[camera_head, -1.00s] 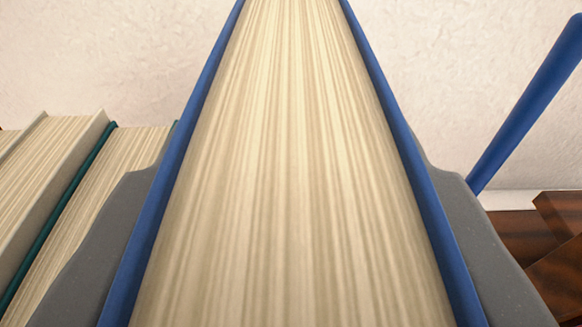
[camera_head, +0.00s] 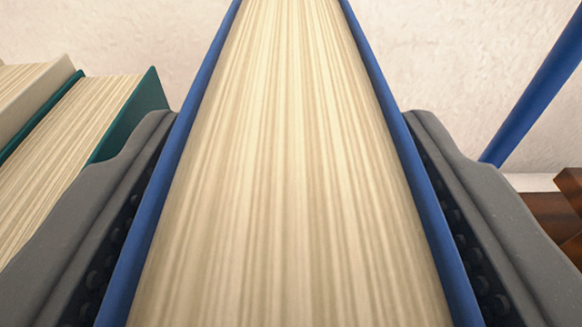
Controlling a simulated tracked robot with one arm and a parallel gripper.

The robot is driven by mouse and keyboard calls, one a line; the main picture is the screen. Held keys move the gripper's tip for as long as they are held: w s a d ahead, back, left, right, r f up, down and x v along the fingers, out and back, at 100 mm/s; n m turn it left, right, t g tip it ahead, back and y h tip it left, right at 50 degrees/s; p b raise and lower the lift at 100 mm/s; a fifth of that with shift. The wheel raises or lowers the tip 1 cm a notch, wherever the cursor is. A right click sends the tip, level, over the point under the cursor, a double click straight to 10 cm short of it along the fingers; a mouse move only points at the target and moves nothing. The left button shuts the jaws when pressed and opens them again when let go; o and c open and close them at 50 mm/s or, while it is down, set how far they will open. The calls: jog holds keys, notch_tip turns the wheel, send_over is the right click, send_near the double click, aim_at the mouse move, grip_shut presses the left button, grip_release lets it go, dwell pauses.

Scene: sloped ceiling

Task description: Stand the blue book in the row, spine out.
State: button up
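The blue book (camera_head: 295,190) fills the middle of the view, with a cream page edge towards me and a blue cover on each side. Its spine is not visible. My gripper (camera_head: 292,118) has one grey finger on each side of the book. The dark ridged inner faces of both fingers show beside the covers, so the fingers stand open around the book. Any remaining contact at the fingertips is hard to tell. At the left, the row shows a teal book (camera_head: 105,100) and a pale-covered book (camera_head: 35,85), page edges visible.
A blue slanted bar (camera_head: 540,85) rises at the right. Brown wooden pieces (camera_head: 555,215) lie below it at the right edge. A pale textured wall (camera_head: 470,60) stands behind. A gap shows between the blue book and the bar.

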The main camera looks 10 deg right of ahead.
dwell(0.3)
jog(key=b+v, duration=0.2)
jog(key=v, duration=1)
jog(key=shift+r, duration=0.15)
jog(key=w+a+r+n, duration=0.1)
jog(key=w+a+r, duration=0.2)
jog(key=r, duration=0.5)
jog(key=w+a+r+g+h, duration=0.1)
jog(key=w+a+r, duration=0.2)
jog(key=r, duration=0.5)
jog(key=w+a+r+n, duration=0.1)
jog(key=w+a+r, duration=0.25)
jog(key=r, duration=0.55)
jog(key=s+a+r+y, duration=0.2)
jog(key=s+a+r, duration=0.4)
jog(key=a+r, duration=0.4)
jog(key=s+a+r+y, duration=0.3)
jog(key=s+a+r, duration=0.3)
jog(key=a+r, duration=0.5)
jog(key=a, duration=0.4)
jog(key=shift+a+r+n, duration=0.2)
jog(key=shift+a+n, duration=0.1)
jog(key=shift+n, duration=0.1)
